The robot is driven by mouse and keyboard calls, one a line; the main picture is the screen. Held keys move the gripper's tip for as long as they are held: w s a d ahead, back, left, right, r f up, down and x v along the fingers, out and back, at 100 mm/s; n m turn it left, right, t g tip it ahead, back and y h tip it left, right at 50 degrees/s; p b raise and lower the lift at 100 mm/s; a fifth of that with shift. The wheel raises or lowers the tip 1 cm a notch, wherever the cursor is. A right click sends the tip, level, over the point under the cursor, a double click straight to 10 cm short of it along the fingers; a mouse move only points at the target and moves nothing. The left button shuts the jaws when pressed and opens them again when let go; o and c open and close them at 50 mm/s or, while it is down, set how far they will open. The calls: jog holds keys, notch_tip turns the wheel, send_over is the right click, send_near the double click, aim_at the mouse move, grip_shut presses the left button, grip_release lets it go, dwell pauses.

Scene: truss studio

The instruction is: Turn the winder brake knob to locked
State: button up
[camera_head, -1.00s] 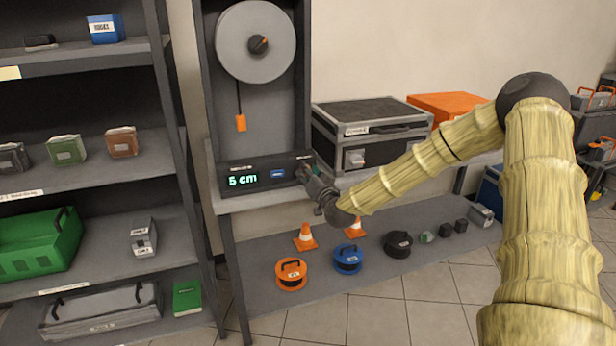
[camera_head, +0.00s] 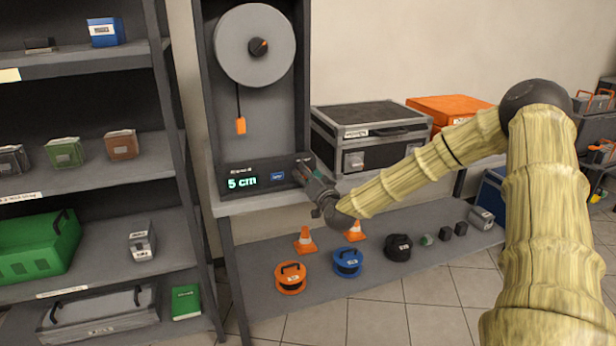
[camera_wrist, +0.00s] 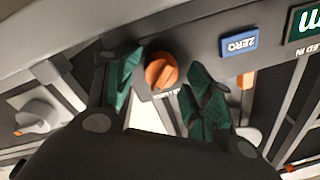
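The winder (camera_head: 262,180) has a dark panel with a green display reading "5 cm" and a blue button. Above it is a grey spool disc (camera_head: 235,50) with a dark centre hub and a hanging orange tag. An orange knob (camera_wrist: 160,70), apparently the brake knob, shows in the wrist view on the panel, beside the blue ZERO button (camera_wrist: 238,44). My gripper (camera_wrist: 158,82) is open, its green fingertips on either side of the knob. A gap shows on the left; contact on the right is unclear. In the head view my gripper (camera_head: 304,172) hides the knob.
A dark case (camera_head: 370,128) with a front latch stands right of the winder, close to my forearm. Cable reels and cones (camera_head: 305,240) sit on the lower shelf. A loaded shelf rack (camera_head: 90,195) is at left.

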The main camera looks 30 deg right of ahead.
jog(key=shift+s+f, duration=0.1)
jog(key=shift+f, duration=0.1)
jog(key=v, duration=0.7)
jog(key=shift+s, duration=0.35)
jog(key=shift+r, duration=0.1)
dwell(0.3)
